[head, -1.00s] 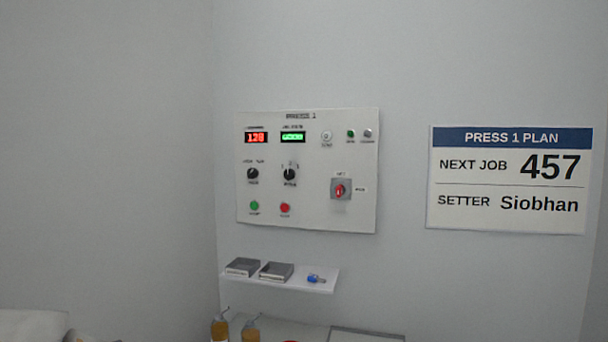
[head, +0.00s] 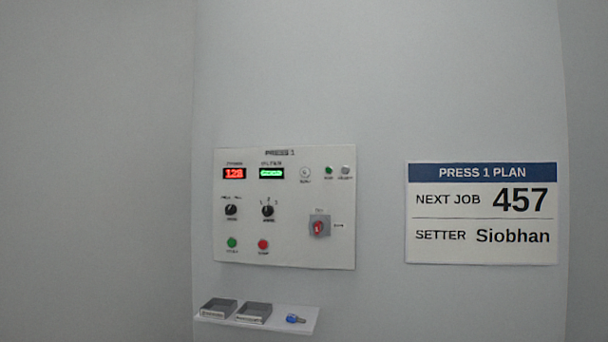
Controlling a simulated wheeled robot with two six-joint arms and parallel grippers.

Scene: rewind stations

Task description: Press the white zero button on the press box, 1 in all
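The press box (head: 285,222) is a white panel on the wall, left of centre in the head view, headed PRESS 1. The white zero button (head: 305,173) is a small round button in its upper right part, right of the green display (head: 271,173). A red display (head: 234,174) at the upper left seems to read 128. The panel also has two black knobs, a green button (head: 232,243), a red button (head: 263,244) and a red switch (head: 319,227) on a grey plate. Neither of my grippers shows in the head view.
A white shelf (head: 308,321) below the panel holds two grey trays and a small blue item (head: 295,319). A sign (head: 482,213) on the right reads PRESS 1 PLAN, NEXT JOB 457, SETTER Siobhan.

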